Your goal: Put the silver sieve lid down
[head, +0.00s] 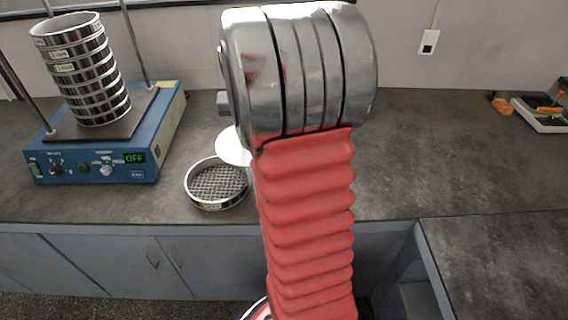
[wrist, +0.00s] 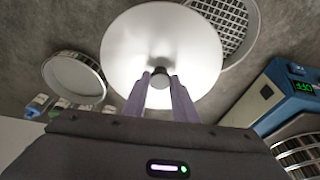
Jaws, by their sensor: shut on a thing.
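The silver sieve lid (wrist: 135,45) is a pale round disc with a dark knob, seen large in the wrist view. My gripper (wrist: 160,82) is shut on the lid's knob, one finger on each side. In the head view a slice of the lid (head: 232,150) shows left of my red-sleeved arm, which hides the rest and my gripper. The lid looks held above the bench, close to a mesh sieve (head: 208,205). In the wrist view the lid overlaps part of the mesh sieve (wrist: 235,22); I cannot tell the height between them.
The blue shaker (head: 100,150), its display reading OFF, stands at the left with a tall sieve stack (head: 85,70) on it. In the wrist view a round pan or ring (wrist: 75,78) lies left of the lid.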

